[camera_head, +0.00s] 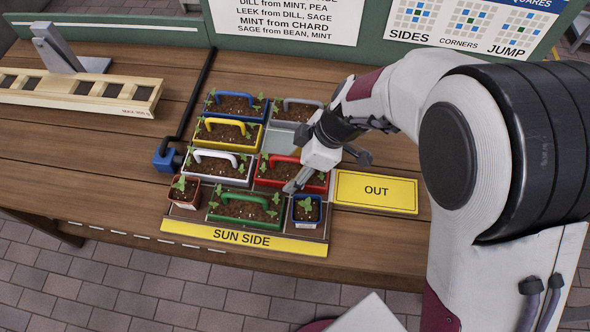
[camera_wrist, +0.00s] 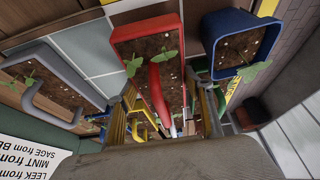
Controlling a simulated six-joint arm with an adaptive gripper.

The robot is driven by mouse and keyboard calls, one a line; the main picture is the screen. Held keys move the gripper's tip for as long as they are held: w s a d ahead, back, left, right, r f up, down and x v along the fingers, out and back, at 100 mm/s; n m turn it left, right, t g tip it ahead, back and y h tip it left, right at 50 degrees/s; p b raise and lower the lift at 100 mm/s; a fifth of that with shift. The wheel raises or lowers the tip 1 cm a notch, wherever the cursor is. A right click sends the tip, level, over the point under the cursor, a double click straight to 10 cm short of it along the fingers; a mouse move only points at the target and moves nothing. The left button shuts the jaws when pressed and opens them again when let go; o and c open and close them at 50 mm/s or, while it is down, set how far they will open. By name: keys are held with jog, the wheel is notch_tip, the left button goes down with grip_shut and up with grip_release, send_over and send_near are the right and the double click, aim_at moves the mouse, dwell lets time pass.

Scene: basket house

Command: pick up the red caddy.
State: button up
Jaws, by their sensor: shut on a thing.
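The red caddy (camera_head: 318,188) is a soil-filled box with small seedlings and a red arched handle. It stands in the right column of the tray in the head view, partly covered by my gripper (camera_head: 298,178). In the wrist view the red caddy (camera_wrist: 125,40) is in the middle, its handle running down between my gripper's fingers (camera_wrist: 170,118). My gripper is shut on the red caddy at its handle. The exact finger contact is hard to make out. I cannot tell whether the caddy is clear of the tray.
Blue (camera_head: 213,107), yellow (camera_head: 205,134), white (camera_head: 193,169), grey (camera_head: 284,124) and green (camera_head: 235,222) caddies crowd around. Small red (camera_head: 183,194) and blue (camera_head: 306,213) pots stand at the front corners. A yellow OUT panel (camera_head: 390,204) lies bare at right.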

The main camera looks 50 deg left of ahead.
aim_at(288, 158)
jog(key=shift+r, duration=4)
